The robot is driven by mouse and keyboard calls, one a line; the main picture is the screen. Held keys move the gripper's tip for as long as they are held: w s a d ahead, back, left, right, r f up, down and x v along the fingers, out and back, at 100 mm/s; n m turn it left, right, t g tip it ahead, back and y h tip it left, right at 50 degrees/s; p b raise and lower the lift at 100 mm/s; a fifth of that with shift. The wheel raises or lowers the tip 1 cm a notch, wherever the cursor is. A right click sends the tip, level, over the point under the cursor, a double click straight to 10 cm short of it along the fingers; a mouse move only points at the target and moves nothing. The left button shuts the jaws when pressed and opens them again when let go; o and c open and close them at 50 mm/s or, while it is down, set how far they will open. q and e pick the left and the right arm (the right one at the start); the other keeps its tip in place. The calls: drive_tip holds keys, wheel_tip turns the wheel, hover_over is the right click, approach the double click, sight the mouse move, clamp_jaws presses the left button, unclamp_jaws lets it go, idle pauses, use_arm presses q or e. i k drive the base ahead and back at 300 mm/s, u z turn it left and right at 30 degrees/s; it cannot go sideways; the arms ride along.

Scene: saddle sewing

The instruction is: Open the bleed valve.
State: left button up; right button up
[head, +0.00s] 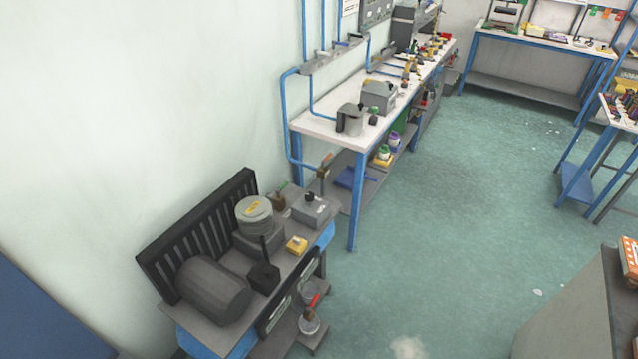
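No part is plainly marked as the bleed valve. A small red lever (313,302) sits low at the front of the machine stand, above a round grey cup-like part (309,323); it may be the valve. A brownish fitting (324,166) stands on the blue pipe behind the stand, and another small brown fitting (278,202) sits beside the round grey housing (254,217). These are too small to tell whether open or closed. Neither of my grippers is in view.
The stand carries a dark cylinder (213,290), a black box with an upright lever (264,276), a yellow block (296,245) and a grey box (311,210). A long workbench (325,127) stands behind. A grey cabinet (570,315) is at lower right. The green floor between is open.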

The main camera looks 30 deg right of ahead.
sight(278, 190)
drive_tip(key=z, duration=1.95)
drive_tip(key=i, duration=3.35)
drive_tip(key=u, duration=2.9)
